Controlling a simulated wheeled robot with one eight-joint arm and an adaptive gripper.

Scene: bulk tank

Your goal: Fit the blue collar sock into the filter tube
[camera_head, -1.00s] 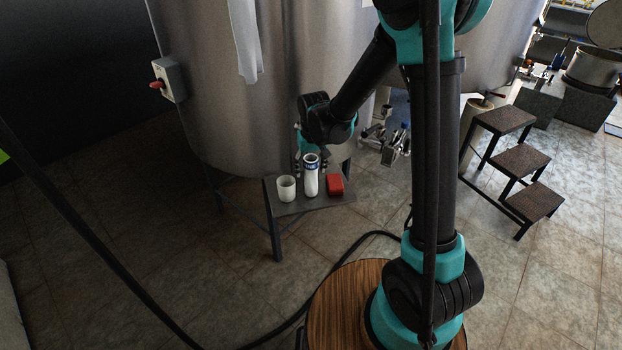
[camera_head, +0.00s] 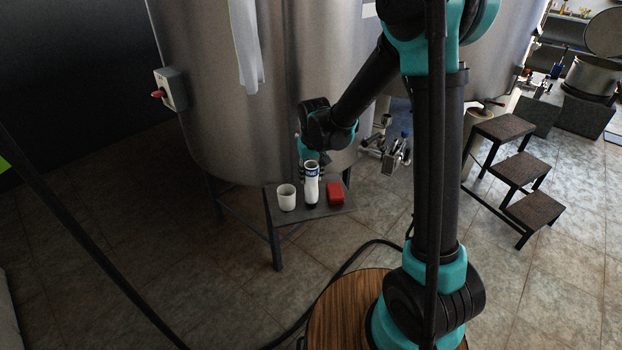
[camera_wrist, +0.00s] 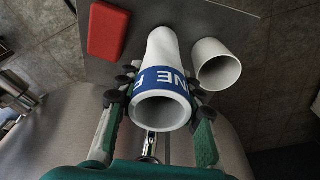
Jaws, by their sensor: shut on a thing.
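The blue collar sock is a white tube with a blue lettered band at its top (camera_head: 311,185). It stands upright over the small grey table, and I cannot tell whether its foot touches the top. In the wrist view its open mouth faces the camera, with the blue collar (camera_wrist: 160,80) just below the rim. My gripper (camera_wrist: 160,104) is shut on the sock at the collar, one finger on each side. In the head view my gripper (camera_head: 312,171) is small and partly behind the sock. I cannot make out the filter tube for certain.
A white cup (camera_head: 286,198) stands left of the sock and a red box (camera_head: 335,193) lies right of it, both close, on the grey table (camera_head: 325,207). The large steel tank (camera_head: 210,100) rises behind. Metal fittings (camera_head: 392,153) are right of the table. Steps (camera_head: 520,165) stand farther right.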

